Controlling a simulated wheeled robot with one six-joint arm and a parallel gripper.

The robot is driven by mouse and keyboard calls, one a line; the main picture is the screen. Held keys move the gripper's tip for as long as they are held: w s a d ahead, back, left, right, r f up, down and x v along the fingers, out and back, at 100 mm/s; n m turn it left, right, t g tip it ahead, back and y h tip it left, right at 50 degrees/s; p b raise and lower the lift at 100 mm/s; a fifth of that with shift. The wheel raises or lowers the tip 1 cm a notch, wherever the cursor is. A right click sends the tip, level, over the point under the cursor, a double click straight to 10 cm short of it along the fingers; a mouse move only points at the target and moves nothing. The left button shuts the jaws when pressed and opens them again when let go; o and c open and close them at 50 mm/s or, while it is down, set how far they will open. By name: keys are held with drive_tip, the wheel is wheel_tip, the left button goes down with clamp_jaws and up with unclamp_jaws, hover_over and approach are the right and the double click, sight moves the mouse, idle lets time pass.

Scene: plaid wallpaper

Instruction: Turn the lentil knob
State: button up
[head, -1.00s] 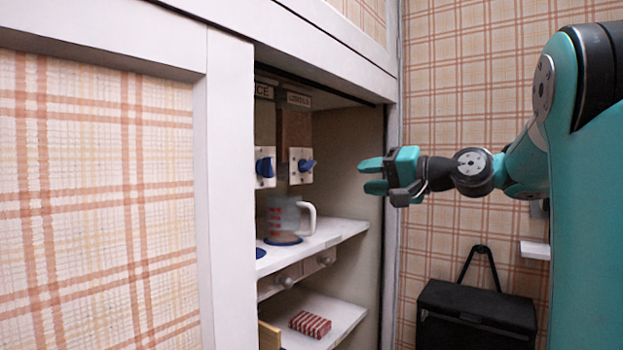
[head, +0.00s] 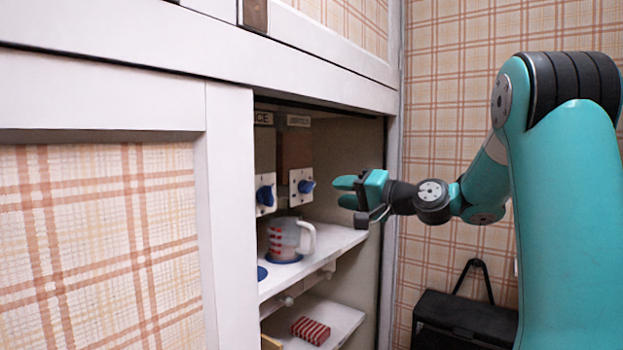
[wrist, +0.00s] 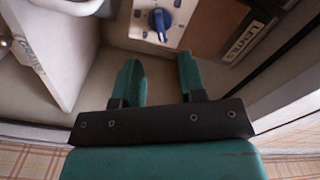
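The lentil knob (head: 306,186) is blue on a white plate, below the lentils label (head: 299,120), inside the open cupboard. In the wrist view the knob (wrist: 160,20) is at the top, with the label (wrist: 246,40) to its right. My gripper (head: 346,192) is open and empty, to the right of the knob with a gap between them. In the wrist view its two teal fingers (wrist: 158,66) are spread, and the knob lies beyond their tips, roughly in line with the space between them.
A second blue knob (head: 266,196) is to the left, under the rice label (head: 263,118). A measuring cup (head: 284,240) stands on the shelf (head: 340,238) below the knobs. A red striped box (head: 311,331) is on the lower shelf. The cupboard frame (head: 228,170) bounds the opening at left.

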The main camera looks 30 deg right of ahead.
sight(312, 189)
drive_tip(key=p+x, duration=0.2)
drive_tip(key=x, duration=0.7)
drive_tip(key=c, duration=0.7)
